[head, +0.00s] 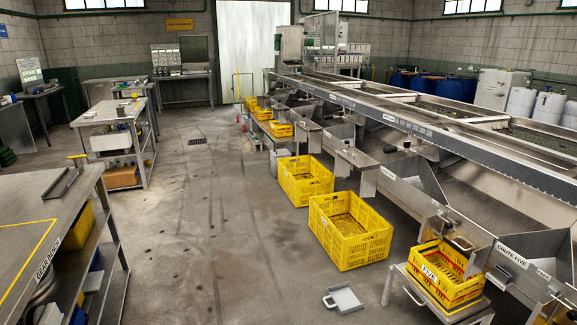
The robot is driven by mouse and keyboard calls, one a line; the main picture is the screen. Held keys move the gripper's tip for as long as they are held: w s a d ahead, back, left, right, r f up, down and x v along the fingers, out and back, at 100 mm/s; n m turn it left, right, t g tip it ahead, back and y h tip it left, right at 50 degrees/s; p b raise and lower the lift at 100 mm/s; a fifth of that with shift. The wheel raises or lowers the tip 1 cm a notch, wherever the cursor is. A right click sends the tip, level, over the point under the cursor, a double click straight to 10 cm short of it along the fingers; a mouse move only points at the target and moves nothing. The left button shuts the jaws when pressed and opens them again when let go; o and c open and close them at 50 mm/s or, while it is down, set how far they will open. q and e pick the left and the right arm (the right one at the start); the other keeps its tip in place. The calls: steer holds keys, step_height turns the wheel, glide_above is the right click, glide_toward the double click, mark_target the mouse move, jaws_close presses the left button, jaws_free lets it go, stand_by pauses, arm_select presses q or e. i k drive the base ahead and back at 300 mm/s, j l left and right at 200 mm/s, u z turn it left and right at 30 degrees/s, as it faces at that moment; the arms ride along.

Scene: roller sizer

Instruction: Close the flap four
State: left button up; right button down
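A long grey metal roller sizer (440,135) runs along the right side, with a row of sheet-metal chutes along its near side. One chute at the right has a sign reading CHUTE FIVE (511,255). Farther along the row are a metal chute plate (418,186) and another metal plate (357,157). No readable label marks flap four, and I cannot tell which plate it is or whether it is open. Neither of my grippers shows in the head view.
A labelled crate (445,288) sits on a low stand. A workbench (30,210) stands left; the middle aisle is clear.

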mark_target(359, 160)
steer(key=i, duration=2.3)
